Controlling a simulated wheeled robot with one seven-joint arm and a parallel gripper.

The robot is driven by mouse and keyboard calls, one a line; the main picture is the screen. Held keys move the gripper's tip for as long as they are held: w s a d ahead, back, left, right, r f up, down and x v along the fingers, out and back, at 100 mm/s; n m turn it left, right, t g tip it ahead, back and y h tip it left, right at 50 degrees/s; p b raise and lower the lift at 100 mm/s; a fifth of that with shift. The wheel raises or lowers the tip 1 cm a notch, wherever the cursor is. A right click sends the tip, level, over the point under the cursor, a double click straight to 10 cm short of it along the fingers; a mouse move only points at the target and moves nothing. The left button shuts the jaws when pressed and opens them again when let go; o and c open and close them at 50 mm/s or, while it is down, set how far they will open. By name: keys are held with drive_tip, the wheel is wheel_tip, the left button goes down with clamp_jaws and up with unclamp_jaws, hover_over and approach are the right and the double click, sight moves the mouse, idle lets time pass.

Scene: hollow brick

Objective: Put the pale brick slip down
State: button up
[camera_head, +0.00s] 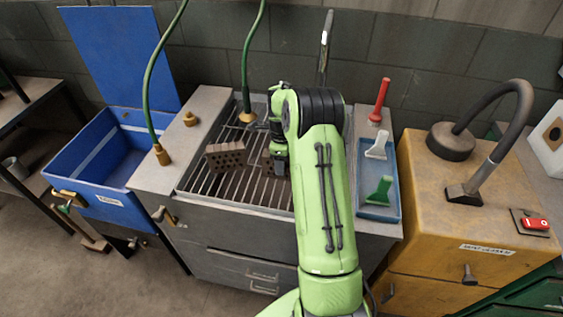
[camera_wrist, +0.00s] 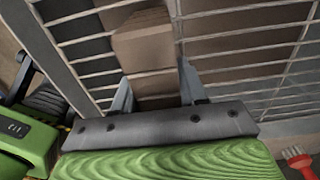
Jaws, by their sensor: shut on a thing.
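In the wrist view, a tan, pale-brown block, which I take to be the brick slip (camera_wrist: 146,48), lies between the two fingers of my gripper (camera_wrist: 154,76). My gripper is shut on it, over the bars of the metal grate (camera_wrist: 82,27). In the head view, my gripper (camera_head: 279,157) points down over the middle of the grate (camera_head: 244,190). The slip is hard to make out there, and the arm hides part of the grate. A brown hollow brick (camera_head: 226,157) with several holes sits on the grate to the left of my gripper.
A blue tray (camera_head: 378,213) with a white tool (camera_head: 377,146) and a green tool (camera_head: 380,190) lies right of the grate. A red-handled tool (camera_head: 380,100) stands behind it. Green hoses (camera_head: 150,85) rise on the left. The grate's front left is bare.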

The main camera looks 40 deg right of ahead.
drive_tip(key=shift+s+r, duration=0.1)
drive_tip(key=o, duration=0.8)
drive_tip(key=shift+f, duration=0.25)
drive_tip(key=shift+c, duration=0.2)
drive_tip(key=o, duration=0.5)
drive_tip(key=shift+r, duration=0.1)
drive_tip(key=shift+c, duration=0.2)
